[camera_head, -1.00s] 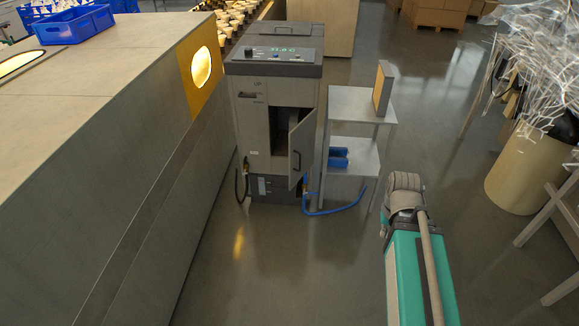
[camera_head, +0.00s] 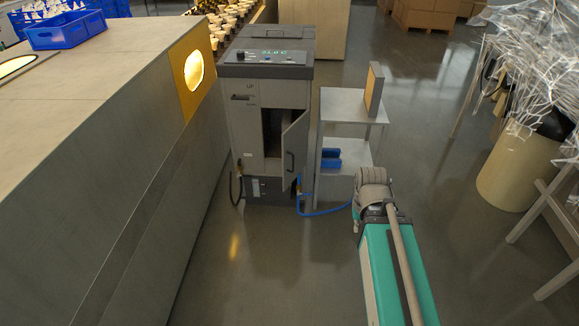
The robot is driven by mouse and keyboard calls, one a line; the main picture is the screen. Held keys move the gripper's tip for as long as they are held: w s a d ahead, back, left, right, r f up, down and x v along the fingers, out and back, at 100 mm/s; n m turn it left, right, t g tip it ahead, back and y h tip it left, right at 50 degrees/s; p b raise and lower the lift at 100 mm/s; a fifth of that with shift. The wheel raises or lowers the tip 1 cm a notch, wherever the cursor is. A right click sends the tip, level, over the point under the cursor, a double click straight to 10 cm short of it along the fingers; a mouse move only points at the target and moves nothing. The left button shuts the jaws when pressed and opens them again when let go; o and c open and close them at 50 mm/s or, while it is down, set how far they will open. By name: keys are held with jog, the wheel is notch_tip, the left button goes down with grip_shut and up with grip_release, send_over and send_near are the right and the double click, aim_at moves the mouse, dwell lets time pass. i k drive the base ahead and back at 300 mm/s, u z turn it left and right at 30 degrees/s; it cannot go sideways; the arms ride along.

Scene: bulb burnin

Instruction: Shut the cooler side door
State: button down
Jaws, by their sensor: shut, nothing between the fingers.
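The cooler (camera_head: 245,120) is a tall grey cabinet with a control panel and lit green display on top. It stands just right of the long grey counter. Its side door (camera_head: 294,148) is a small grey panel with a dark handle, hinged on the right of the front opening. The door stands ajar, swung outward, and the dark inside shows at its left. My arm reaches up from the lower right, and its far visible joint is right of and nearer than the door. My gripper itself does not show.
A grey two-tier stand (camera_head: 345,105) is close to the cooler's right, with an upright tan panel (camera_head: 374,88) on top and blue items (camera_head: 331,158) below. A blue hose (camera_head: 325,212) loops on the floor near my arm. The floor (camera_head: 270,265) in front is clear.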

aim_at(295, 139)
jog(key=u, duration=0.05)
jog(key=i, duration=1)
jog(key=z, duration=0.05)
